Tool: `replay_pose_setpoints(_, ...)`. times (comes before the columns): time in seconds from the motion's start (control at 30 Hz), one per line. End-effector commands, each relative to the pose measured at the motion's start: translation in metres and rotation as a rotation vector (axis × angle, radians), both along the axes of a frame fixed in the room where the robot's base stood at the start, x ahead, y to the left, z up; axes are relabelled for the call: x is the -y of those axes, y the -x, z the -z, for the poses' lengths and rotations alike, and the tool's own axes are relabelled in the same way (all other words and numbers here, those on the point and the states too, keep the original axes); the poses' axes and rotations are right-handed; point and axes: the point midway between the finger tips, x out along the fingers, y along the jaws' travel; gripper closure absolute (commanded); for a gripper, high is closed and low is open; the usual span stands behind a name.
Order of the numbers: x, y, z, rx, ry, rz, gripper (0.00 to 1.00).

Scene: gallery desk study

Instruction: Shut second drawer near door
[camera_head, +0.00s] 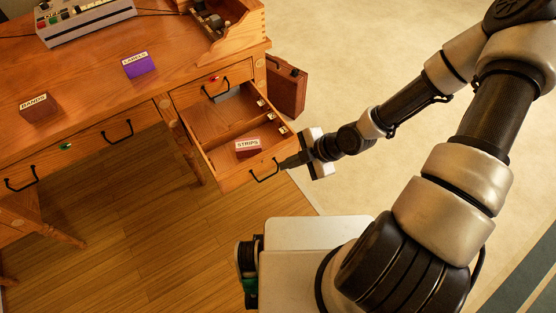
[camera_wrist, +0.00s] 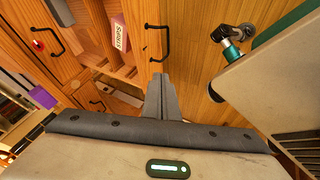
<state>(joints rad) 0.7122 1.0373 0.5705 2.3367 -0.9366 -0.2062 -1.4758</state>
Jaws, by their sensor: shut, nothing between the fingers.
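The second drawer (camera_head: 222,139) of the desk's right-hand pedestal is pulled well out. Its black handle (camera_head: 264,172) is on the front panel, and it also shows in the wrist view (camera_wrist: 166,43). A reddish box marked STRIPS (camera_head: 247,148) lies inside the drawer near its front. My gripper (camera_head: 286,164) is shut and empty, with its tips at the right part of the drawer front, beside the handle. In the wrist view the closed fingers (camera_wrist: 159,82) point at the front panel. I cannot tell whether they touch it.
The wooden desk (camera_head: 85,80) holds a LABELS box (camera_head: 140,65), a BANDS box (camera_head: 38,107) and a grey device (camera_head: 85,20). The drawer above, with a black handle (camera_head: 216,95), looks shut. A brown case (camera_head: 287,88) stands right of the pedestal. Floor is clear in front.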

Motion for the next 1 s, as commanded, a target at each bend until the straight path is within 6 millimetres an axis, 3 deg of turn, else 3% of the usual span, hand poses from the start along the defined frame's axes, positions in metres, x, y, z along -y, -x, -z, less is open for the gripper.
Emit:
replay_pose_setpoints(0.43,-0.052,-0.017,0.076,-0.004,0.003,-0.003,1.00)
replay_pose_setpoints(0.7,-0.068,-0.048,0.072,-0.001,0.003,0.001,1.00)
replay_pose_setpoints(1.0,-0.071,-0.052,0.071,-0.003,0.003,0.000,1.00)
